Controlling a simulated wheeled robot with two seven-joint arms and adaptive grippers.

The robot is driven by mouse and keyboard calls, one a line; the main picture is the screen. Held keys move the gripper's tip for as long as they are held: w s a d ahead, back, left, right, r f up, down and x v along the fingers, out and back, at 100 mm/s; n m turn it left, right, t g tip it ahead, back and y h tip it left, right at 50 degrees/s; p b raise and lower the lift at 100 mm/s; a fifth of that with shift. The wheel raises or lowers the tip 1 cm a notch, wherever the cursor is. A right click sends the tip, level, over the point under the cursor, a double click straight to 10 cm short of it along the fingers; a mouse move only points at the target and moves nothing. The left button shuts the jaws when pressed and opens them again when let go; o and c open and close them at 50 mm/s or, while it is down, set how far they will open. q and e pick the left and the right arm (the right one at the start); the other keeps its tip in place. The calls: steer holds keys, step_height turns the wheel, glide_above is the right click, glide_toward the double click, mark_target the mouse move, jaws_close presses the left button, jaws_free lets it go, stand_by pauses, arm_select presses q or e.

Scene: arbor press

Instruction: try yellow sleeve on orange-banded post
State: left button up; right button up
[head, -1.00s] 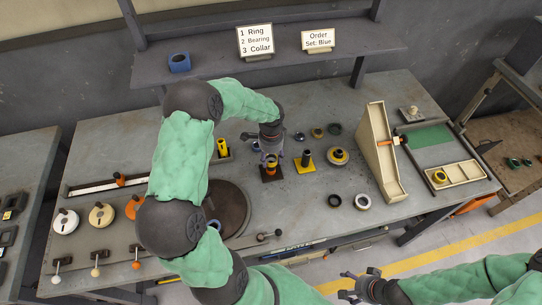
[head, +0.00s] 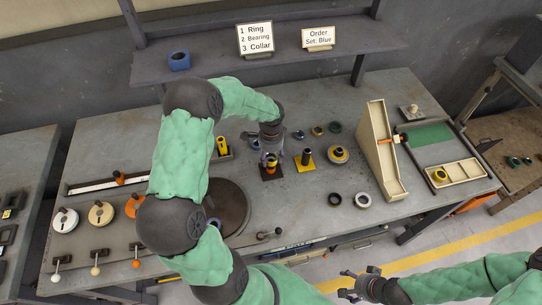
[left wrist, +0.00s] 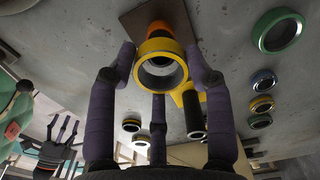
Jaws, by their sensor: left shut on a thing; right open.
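The yellow sleeve (left wrist: 139,68) is a short ring between the fingers of my left gripper (left wrist: 160,75), which is shut on it. In the head view my left gripper (head: 271,148) is directly above the orange-banded post (head: 271,164), which stands on a dark brown square plate (head: 271,176). The left wrist view shows the post's orange band (left wrist: 158,27) just beyond the sleeve, roughly in line with its bore. I cannot tell whether the sleeve is around the post's top or just above it. My right gripper (head: 358,284) is open and empty at the front, off the table.
A yellow post (head: 222,146) stands to the left. Several loose rings lie behind and in front. A beige sloped panel (head: 380,150) rises further right.

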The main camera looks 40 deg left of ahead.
mark_target(271, 165)
arm_select(q)
steer(key=shift+f+b, duration=2.1)
steer(key=shift+f, duration=0.9)
stand_by(2.2)
steer(key=o, duration=1.8)
steer(key=shift+r, duration=0.1)
steer(key=shift+r+p, duration=2.85)
steer(key=shift+r, duration=1.1)
